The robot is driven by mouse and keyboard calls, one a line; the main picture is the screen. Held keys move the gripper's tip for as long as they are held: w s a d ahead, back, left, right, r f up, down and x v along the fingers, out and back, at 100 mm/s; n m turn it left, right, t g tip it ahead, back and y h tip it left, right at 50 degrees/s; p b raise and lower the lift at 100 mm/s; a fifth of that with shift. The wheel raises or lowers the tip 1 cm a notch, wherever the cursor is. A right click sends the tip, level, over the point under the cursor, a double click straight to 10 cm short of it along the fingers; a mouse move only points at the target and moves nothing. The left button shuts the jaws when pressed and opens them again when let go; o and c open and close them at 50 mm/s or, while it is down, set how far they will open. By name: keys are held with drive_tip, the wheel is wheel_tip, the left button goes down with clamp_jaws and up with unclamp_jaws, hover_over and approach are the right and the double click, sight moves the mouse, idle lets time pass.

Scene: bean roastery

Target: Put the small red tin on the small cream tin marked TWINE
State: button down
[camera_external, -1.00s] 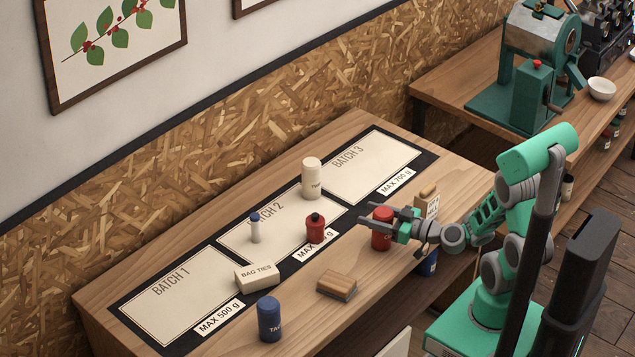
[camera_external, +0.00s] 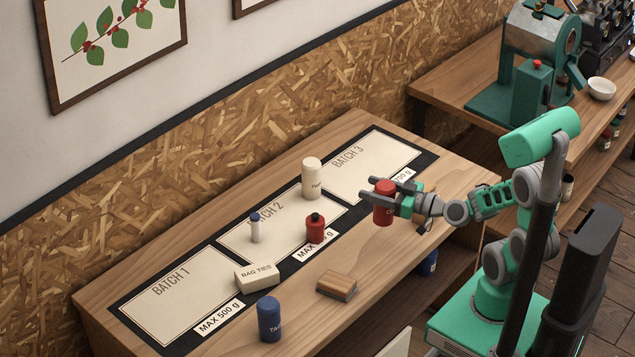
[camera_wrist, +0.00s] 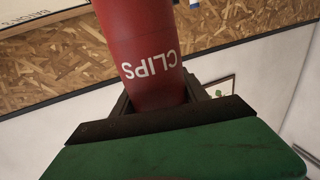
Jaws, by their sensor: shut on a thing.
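My gripper (camera_external: 384,192) is shut on the red tin (camera_external: 383,204), holding it upright above the right part of the table. In the wrist view the red tin (camera_wrist: 148,55) fills the space between the jaws, with the word CLIPS upside down on its side. The cream tin (camera_external: 312,180) stands upright at the back of the table, between the BATCH 2 and BATCH 3 panels, to the left of my gripper and apart from it. Its dark lettering is too small to read fully. Its top is bare.
A red bottle with a black cap (camera_external: 315,230) and a small white bottle with a blue cap (camera_external: 255,228) stand near BATCH 2. A BAG TIES box (camera_external: 256,277), a wooden block (camera_external: 337,285) and a blue tin (camera_external: 269,320) are nearer the front. BATCH 1 (camera_external: 180,290) is mostly clear.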

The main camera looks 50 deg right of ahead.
drive_tip(key=w+d+r+b, duration=0.1)
drive_tip(key=w+d+r, duration=0.1)
drive_tip(key=w, duration=0.3)
drive_tip(key=w+d+r+b, duration=0.1)
drive_tip(key=w+d+r, duration=0.15)
drive_tip(key=w, duration=0.35)
drive_tip(key=w+r+n+g+y, duration=0.25)
drive_tip(key=w+r+y, duration=0.2)
drive_tip(key=r, duration=0.95)
drive_tip(key=w+a+f+p, duration=0.1)
drive_tip(key=w+f+p, duration=0.3)
drive_tip(key=w+f, duration=1)
drive_tip(key=shift+a+f+n, duration=0.15)
drive_tip(key=shift+f+n, duration=0.2)
drive_tip(key=shift+f, duration=0.05)
drive_tip(key=shift+w+t, duration=0.1)
drive_tip(key=shift+t, duration=0.15)
